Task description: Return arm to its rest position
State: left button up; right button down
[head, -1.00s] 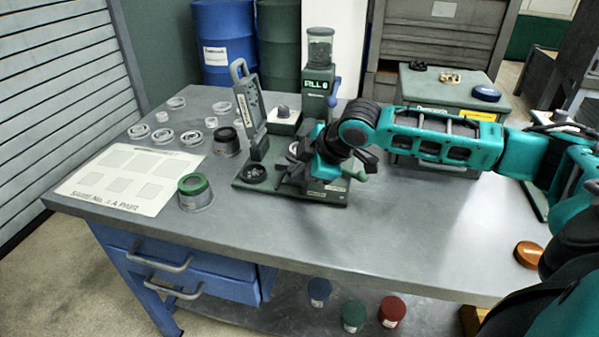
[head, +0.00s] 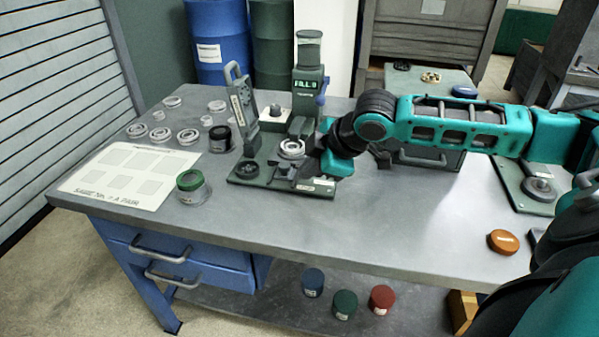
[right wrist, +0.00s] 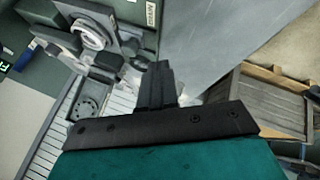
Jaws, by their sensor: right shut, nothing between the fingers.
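My right arm (head: 460,125) reaches in from the right over the grey workbench. Its gripper (head: 312,171) is close to the right side of the ring grinder (head: 270,178) on its green base, partly hidden by the wrist. In the right wrist view the shut, empty fingers (right wrist: 160,85) show beside the grinder base, with the grinder's pale ring part (right wrist: 90,33) at upper left. I cannot tell whether the fingers touch the grinder. My left gripper is not in view.
The dosing machine (head: 307,80) stands behind the grinder. Clear rings (head: 188,136) and a white sheet (head: 128,175) lie at left, with a green-lidded jar (head: 191,184) nearby. An orange puck (head: 503,241) lies at right. The bench's front middle is clear.

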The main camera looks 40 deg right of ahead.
jog(key=shift+v, duration=2.15)
jog(key=shift+a, duration=0.1)
jog(key=shift+n+g+y, duration=0.3)
jog(key=shift+g+y, duration=0.3)
jog(key=s+a+f, duration=0.1)
jog(key=a+f, duration=0.1)
jog(key=a, duration=0.1)
jog(key=s+a+f, duration=0.1)
jog(key=a+f, duration=0.2)
jog(key=s+a+f, duration=0.1)
jog(key=a+f, duration=0.1)
jog(key=a, duration=0.1)
jog(key=shift+s+a+f, duration=0.1)
jog(key=shift+a+f, duration=0.2)
jog(key=s+a+f+m, duration=0.2)
jog(key=s+a+f, duration=0.2)
jog(key=a, duration=0.2)
jog(key=s+d+f+m+g+h, duration=0.1)
jog(key=s+f+m, duration=0.1)
jog(key=s+m, duration=0.3)
jog(key=s+d+f+m+g+h, duration=0.1)
jog(key=s+f+m+h, duration=0.15)
jog(key=s, duration=0.45)
jog(key=w+a+f+t+y, duration=0.2)
jog(key=w+f+t, duration=0.4)
jog(key=f, duration=0.3)
jog(key=shift+w+a+f+t, duration=0.3)
jog(key=shift+w+a+t, duration=0.05)
jog(key=shift+w+t, duration=0.1)
